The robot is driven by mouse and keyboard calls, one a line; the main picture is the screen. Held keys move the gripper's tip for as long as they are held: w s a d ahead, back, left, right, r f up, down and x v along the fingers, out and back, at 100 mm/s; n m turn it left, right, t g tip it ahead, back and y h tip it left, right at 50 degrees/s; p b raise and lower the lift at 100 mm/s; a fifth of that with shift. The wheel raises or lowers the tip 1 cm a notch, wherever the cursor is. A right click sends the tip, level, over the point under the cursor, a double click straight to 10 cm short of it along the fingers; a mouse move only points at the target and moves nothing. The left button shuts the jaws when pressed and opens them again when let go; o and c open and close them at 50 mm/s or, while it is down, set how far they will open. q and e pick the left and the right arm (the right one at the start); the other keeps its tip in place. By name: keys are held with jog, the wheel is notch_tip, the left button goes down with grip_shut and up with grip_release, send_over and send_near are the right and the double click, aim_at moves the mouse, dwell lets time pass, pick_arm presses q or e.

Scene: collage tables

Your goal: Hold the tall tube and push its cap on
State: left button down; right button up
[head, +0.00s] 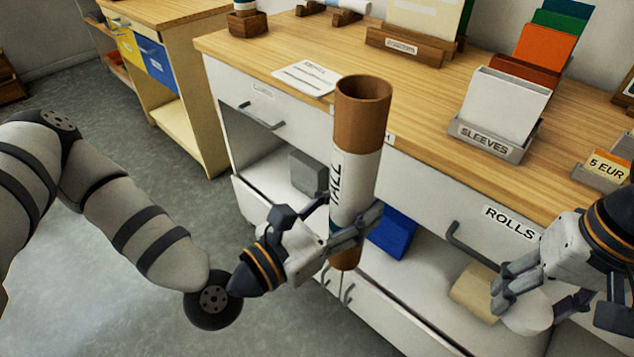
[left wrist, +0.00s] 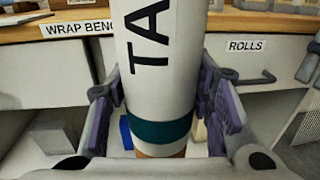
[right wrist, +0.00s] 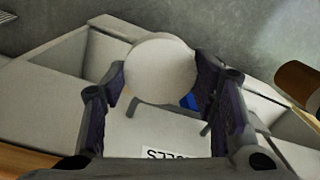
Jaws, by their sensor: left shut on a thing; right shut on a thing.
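The tall tube (head: 352,200) is brown cardboard with a white label reading TALL and a teal band. It stands nearly upright in the air in front of the bench, and its top end is open. My left gripper (head: 352,235) is shut around its lower part; in the left wrist view the tube (left wrist: 152,60) fills the space between the fingers. My right gripper (head: 535,300) is at the lower right, shut on a round white cap (head: 528,316). The cap (right wrist: 161,68) shows between the fingertips in the right wrist view. Cap and tube are well apart.
The wooden bench top (head: 430,130) lies behind the tube, with a SLEEVES holder (head: 490,140), a 5 EUR tray (head: 603,168) and a paper sheet (head: 307,77). A drawer marked ROLLS (head: 490,225) has a protruding handle. Below are open shelves with a blue box (head: 393,235).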

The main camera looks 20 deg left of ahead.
pick_arm(q)
jog(key=d+h, duration=0.1)
jog(key=d+m+g, duration=0.1)
jog(key=d+m+h, duration=0.1)
jog(key=shift+s+d+f+g+h, duration=0.2)
jog(key=shift+s+g+h, duration=0.1)
jog(key=shift+g, duration=0.1)
pick_arm(e)
jog(key=w+a+r+n, duration=0.7)
jog(key=w+a+r, duration=0.6)
jog(key=a+r, duration=0.45)
jog(key=s+a+r+n, duration=0.3)
jog(key=s+a+r, duration=0.2)
jog(key=r, duration=0.6)
jog(key=s, duration=0.2)
jog(key=shift+s, duration=0.35)
jog(key=shift+f, duration=0.15)
